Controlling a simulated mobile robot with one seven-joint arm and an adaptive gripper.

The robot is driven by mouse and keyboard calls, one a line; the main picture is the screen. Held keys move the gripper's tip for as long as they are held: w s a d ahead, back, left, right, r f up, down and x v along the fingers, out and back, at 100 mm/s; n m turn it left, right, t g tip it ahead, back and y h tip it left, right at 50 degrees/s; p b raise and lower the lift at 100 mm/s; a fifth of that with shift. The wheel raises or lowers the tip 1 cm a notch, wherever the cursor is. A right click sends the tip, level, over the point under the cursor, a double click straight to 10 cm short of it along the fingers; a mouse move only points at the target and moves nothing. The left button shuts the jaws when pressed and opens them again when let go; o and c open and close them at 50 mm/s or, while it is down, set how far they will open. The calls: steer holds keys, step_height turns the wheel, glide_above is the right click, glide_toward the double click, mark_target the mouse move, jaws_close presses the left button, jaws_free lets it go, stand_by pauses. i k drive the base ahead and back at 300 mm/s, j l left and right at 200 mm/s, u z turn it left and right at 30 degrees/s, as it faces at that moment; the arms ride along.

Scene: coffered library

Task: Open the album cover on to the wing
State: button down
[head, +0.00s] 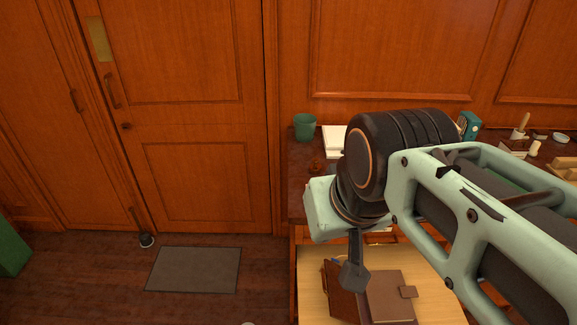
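A brown album (392,298) with a small clasp tab on its right edge lies on a light wooden surface (440,308) at the bottom of the head view. A darker reddish-brown panel (336,280), which looks like the album cover, stands tilted along its left side. I cannot tell which part of the wooden surface is the wing. My gripper (353,278) points down over the line between panel and album. Only one dark finger shows clearly, and I cannot tell whether it touches the panel. My arm hides part of the surface behind.
A dark desk (299,178) behind bears a green cup (305,127), white papers (334,140) and several small items at right. A teal device (469,125) stands there too. A grey mat (194,269) lies on open floor before the wooden door (190,80).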

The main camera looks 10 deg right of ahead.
mark_target(388, 295)
steer(key=l+z, duration=0.15)
steer(key=z, duration=0.15)
steer(key=l+u, duration=0.15)
steer(key=l, duration=0.3)
steer(key=k+l+u, duration=0.15)
steer(key=l, duration=0.3)
steer(key=k+l+u, duration=0.1)
steer(key=l, duration=0.35)
steer(key=k+l+u, duration=0.15)
steer(key=l, duration=0.3)
steer(key=l+u, duration=0.3)
steer(key=l, duration=0.45)
steer(key=k+l, duration=0.2)
steer(key=k, duration=0.15)
steer(key=i+l+z, duration=0.1)
steer(key=i+l, duration=0.2)
